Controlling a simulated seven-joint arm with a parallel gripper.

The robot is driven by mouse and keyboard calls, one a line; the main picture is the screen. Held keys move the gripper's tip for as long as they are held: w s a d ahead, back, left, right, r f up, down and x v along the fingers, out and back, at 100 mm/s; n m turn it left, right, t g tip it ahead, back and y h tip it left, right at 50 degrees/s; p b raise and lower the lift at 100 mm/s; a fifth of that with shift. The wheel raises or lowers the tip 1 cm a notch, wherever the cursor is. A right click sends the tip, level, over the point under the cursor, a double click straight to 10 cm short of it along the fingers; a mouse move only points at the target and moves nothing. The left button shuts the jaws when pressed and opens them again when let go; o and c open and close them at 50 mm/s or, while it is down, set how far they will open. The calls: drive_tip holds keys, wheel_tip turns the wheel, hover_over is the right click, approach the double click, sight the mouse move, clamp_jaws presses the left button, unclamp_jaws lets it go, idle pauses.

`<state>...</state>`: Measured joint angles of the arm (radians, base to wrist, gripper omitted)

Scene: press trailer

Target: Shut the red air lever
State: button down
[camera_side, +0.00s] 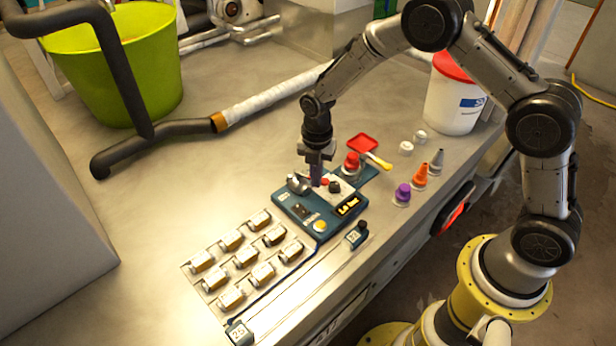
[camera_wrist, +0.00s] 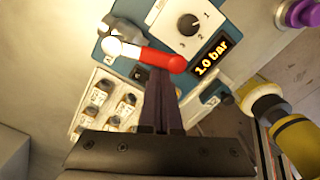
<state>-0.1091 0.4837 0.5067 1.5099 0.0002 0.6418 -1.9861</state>
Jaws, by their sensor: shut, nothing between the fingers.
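The red air lever (camera_wrist: 163,60) sits on the blue control box in the wrist view, pointing right from a white-tipped grey valve (camera_wrist: 122,45). In the side view only a small part of the red lever (camera_side: 325,181) shows beside my gripper. My gripper (camera_wrist: 160,85) is shut and empty, its dark fingers at the lever's near side; I cannot tell whether they touch it. In the side view my gripper (camera_side: 317,183) points down over the back of the blue box (camera_side: 291,206). The display (camera_wrist: 211,54) reads 1.0 bar.
A black knob (camera_wrist: 187,25) is beside the lever. A yellow button (camera_side: 320,226) is at the box's front.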

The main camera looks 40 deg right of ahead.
drive_tip(key=shift+w+d, duration=0.2)
drive_tip(key=shift+d, duration=0.95)
drive_tip(key=shift+w+d, duration=0.6)
drive_tip(key=shift+d, duration=0.3)
